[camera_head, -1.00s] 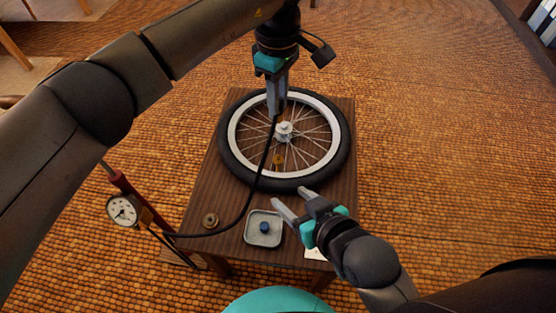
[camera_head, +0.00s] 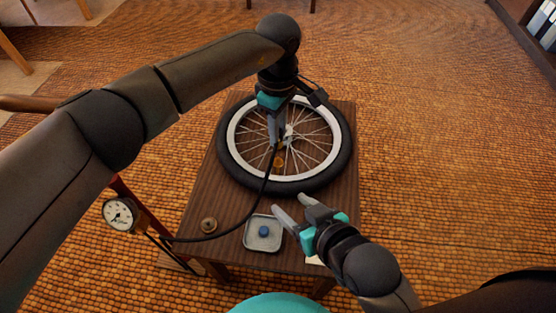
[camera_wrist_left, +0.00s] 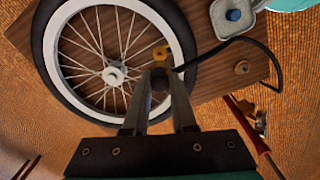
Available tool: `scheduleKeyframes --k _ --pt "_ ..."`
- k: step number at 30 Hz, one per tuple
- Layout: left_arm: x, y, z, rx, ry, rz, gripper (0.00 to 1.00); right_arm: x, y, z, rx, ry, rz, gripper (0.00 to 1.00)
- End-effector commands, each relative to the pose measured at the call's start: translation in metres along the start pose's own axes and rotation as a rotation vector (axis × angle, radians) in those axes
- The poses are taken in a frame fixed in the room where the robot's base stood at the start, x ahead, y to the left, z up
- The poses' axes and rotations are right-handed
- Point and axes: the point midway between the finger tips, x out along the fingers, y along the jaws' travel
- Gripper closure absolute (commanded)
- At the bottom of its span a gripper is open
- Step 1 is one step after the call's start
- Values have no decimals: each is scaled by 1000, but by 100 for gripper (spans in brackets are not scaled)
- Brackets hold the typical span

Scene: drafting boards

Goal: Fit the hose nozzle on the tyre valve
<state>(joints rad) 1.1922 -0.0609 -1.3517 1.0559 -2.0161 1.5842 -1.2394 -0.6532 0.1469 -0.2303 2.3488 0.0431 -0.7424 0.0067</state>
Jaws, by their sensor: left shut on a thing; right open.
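My left gripper (camera_head: 274,143) is shut on the dark nozzle (camera_wrist_left: 160,78) at the end of a black hose (camera_head: 262,195). It holds the nozzle over the near half of the wheel, between hub and rim. The tyre (camera_head: 234,172) with its white rim lies flat on a wooden table. A brass-coloured piece, apparently the valve (camera_head: 279,161), sits by the rim's near inner side. In the left wrist view the valve (camera_wrist_left: 161,53) shows just beyond the nozzle; contact cannot be told. My right gripper (camera_head: 289,206) is open and empty above the table's near right part.
A small grey tray (camera_head: 249,243) holding a blue cap (camera_head: 263,231) is at the table's near edge. A round brass piece (camera_head: 209,225) lies left of it. A red pump with a gauge (camera_head: 119,215) stands left of the table; the hose runs from there.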

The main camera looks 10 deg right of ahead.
Motion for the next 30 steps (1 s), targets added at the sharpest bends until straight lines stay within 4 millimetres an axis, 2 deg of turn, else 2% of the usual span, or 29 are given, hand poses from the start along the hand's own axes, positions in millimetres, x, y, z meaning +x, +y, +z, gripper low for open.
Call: scheduleKeyframes --k 13,30 --pt "34 0 0 1 0 0 100 0 0 0 0 0 0 40" --pt "38 0 0 0 0 0 100 0 0 0 0 0 0 40"
